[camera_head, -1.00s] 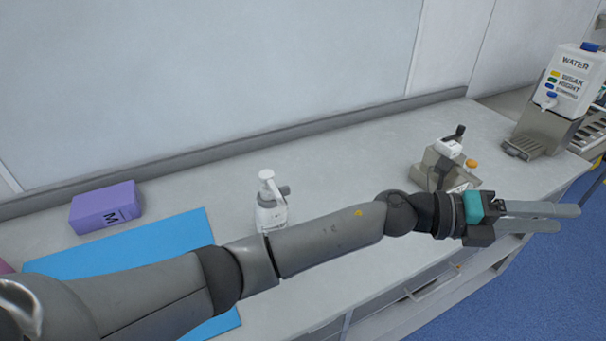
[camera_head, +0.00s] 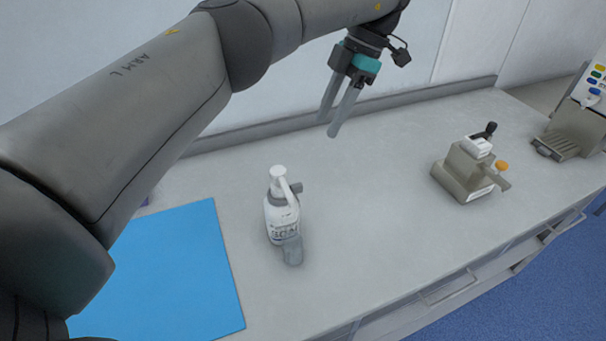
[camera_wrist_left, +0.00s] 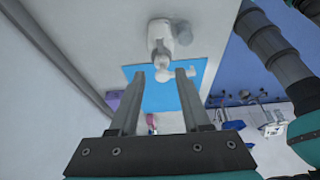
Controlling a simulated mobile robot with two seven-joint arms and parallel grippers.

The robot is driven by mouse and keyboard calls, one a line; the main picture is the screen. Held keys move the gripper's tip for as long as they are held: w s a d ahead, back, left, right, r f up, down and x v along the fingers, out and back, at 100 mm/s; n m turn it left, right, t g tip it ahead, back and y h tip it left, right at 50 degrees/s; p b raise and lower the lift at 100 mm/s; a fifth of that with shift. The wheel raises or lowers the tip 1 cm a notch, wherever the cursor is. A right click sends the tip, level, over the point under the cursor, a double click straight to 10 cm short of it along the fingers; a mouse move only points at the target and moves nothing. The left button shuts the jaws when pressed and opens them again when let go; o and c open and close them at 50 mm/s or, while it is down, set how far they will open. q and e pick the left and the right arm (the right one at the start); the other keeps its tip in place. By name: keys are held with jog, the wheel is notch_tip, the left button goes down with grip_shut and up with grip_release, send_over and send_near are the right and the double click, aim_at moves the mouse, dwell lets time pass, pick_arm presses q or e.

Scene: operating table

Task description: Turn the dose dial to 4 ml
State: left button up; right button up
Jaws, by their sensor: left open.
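A white pump bottle (camera_head: 282,216) with a grey collar stands upright on the bench, with a small grey part (camera_head: 296,188) sticking out at its side and a grey cylinder (camera_head: 292,250) at its front. I cannot read any dial marks at this size. The bottle also shows at the top of the left wrist view (camera_wrist_left: 160,38), just beyond the fingertips. My left gripper (camera_head: 329,127) is open and empty, pointing down above the bench, behind and to the right of the bottle. In the wrist view its fingers (camera_wrist_left: 161,75) are apart with nothing between them.
A blue mat (camera_head: 170,270) lies left of the bottle. A beige device (camera_head: 464,172) with a black handle and orange knob stands on the right. A dispenser (camera_head: 575,128) is at the far right. The bench between bottle and device is clear. A wall runs behind.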

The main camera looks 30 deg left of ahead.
aim_at(298, 184)
pick_arm(q)
jog(key=p+x, duration=0.1)
jog(key=x, duration=1.4)
jog(key=shift+s+p, duration=0.15)
jog(key=shift+p, duration=0.2)
jog(key=shift+c, duration=0.2)
grip_shut()
